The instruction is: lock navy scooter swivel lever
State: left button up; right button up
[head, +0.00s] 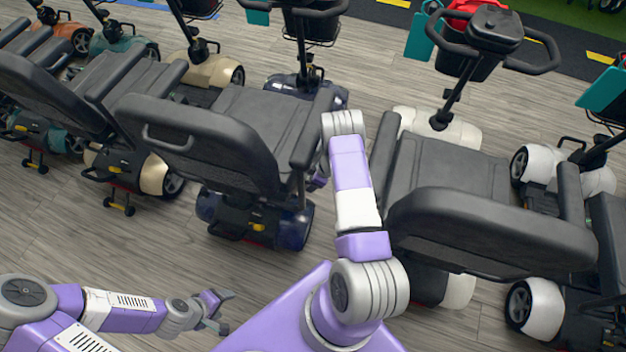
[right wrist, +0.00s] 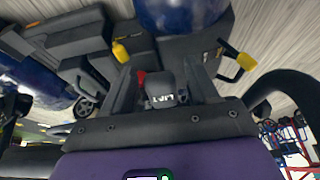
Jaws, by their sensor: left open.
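The navy scooter (head: 250,238) stands left of centre in the head view, its dark seat back (head: 200,140) towards me. My right arm reaches along the seat's right side; its gripper is mostly hidden there. In the right wrist view my right gripper (right wrist: 165,85) has its fingers apart, with a dark block marked LIFT and a red piece between or beyond them. A yellow-ended lever (right wrist: 237,62) is to the right, and another yellow piece (right wrist: 120,50) is upper left. I cannot tell which is the swivel lever. My left gripper (head: 222,308) is open and empty, low over the floor.
A white scooter (head: 455,285) stands close on the right of my right arm. A beige scooter (head: 150,175) and teal and orange ones stand to the left. Bare wooden floor lies at the front left.

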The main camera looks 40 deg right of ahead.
jog(key=shift+w+r, duration=0.15)
jog(key=shift+r, duration=0.15)
jog(key=p+v, duration=0.3)
jog(key=v, duration=0.4)
jog(key=shift+s+r, duration=0.1)
jog(key=shift+s, duration=0.15)
jog(key=s+a+r+m+g+p, duration=0.1)
jog(key=s+a+r+m, duration=0.2)
jog(key=a, duration=0.7)
jog(key=s+a+r+m+g+y+p, duration=0.1)
jog(key=s+a+r+m+p, duration=0.1)
jog(key=s+a, duration=0.5)
jog(key=s+a+r+m+g+p, duration=0.1)
jog(key=s+a+r+m, duration=0.3)
jog(key=a, duration=1)
jog(key=shift+s+a+r+y+p, duration=0.2)
jog(key=shift+s+r+y+p, duration=0.2)
jog(key=shift+s+r+p, duration=0.45)
